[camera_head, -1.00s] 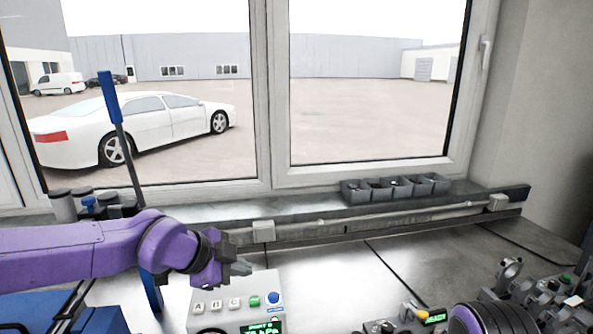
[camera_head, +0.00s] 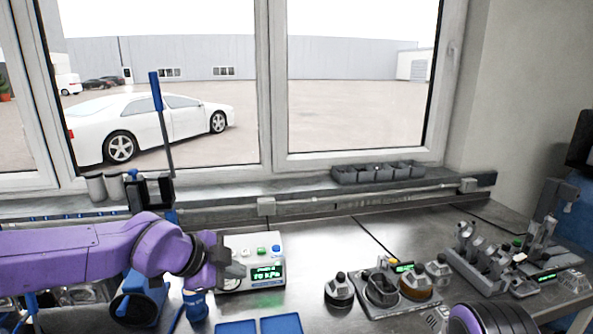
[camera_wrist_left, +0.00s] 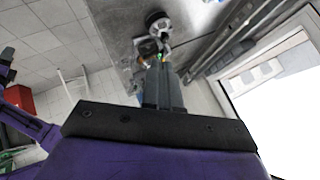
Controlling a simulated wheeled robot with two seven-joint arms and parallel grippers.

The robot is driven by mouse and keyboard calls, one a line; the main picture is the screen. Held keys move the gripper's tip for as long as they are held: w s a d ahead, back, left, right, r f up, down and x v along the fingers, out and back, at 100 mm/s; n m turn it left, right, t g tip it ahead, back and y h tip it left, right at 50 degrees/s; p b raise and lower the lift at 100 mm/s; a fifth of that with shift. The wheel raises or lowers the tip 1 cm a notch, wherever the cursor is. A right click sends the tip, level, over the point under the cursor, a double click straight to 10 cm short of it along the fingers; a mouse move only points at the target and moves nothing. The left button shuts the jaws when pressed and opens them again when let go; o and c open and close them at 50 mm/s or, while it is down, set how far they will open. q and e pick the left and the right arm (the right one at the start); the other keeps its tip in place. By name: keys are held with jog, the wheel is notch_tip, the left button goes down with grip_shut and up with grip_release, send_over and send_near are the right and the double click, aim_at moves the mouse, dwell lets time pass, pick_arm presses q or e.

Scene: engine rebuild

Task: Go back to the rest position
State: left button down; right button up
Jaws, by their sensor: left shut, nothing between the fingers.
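My left gripper (camera_head: 233,269) is on the end of the purple arm that comes in from the left in the head view. It is shut and empty, in front of the left side of a white control box with a lit green display. In the left wrist view the two grey fingers (camera_wrist_left: 162,84) lie together with nothing between them. A rounded purple and black part of my right arm (camera_head: 492,318) shows at the bottom right of the head view. My right gripper is not visible.
The control box (camera_head: 265,272) stands on the metal bench (camera_head: 330,228). Engine parts on fixtures (camera_head: 400,290) and a grey stand (camera_head: 490,255) occupy the right. Blue trays (camera_head: 282,325) lie at the front. A blue-handled lever (camera_head: 156,92) rises at left. Grey bins (camera_head: 378,173) line the windowsill.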

pick_arm(q)
jog(key=s+a+f+m+g+y, duration=0.1)
jog(key=s+a+f+m+y, duration=0.25)
jog(key=f+m, duration=0.45)
jog(key=s+a+f+m+g+y, duration=0.2)
jog(key=s+a+f+m, duration=0.25)
jog(key=f, duration=0.75)
jog(key=s+a+f+m+g+y, duration=0.1)
jog(key=s+a+f+m+y, duration=0.2)
jog(key=s+f+m, duration=0.45)
jog(key=s+a+f+m, duration=0.4)
jog(key=s+f+m, duration=0.4)
jog(key=m, duration=0.6)
jog(key=s+a+f+m, duration=0.3)
jog(key=s+f+m, duration=0.2)
jog(key=s+m, duration=0.65)
notch_tip(320, 180, down, 14)
jog(key=w+m+b, duration=0.2)
jog(key=b, duration=1.1)
jog(key=shift+w+r+t+y, duration=0.15)
jog(key=shift+r+t+y, duration=0.15)
jog(key=shift+y, duration=0.15)
pick_arm(e)
notch_tip(320, 180, down, 14)
jog(key=shift+w+r, duration=0.25)
jog(key=shift+w, duration=0.05)
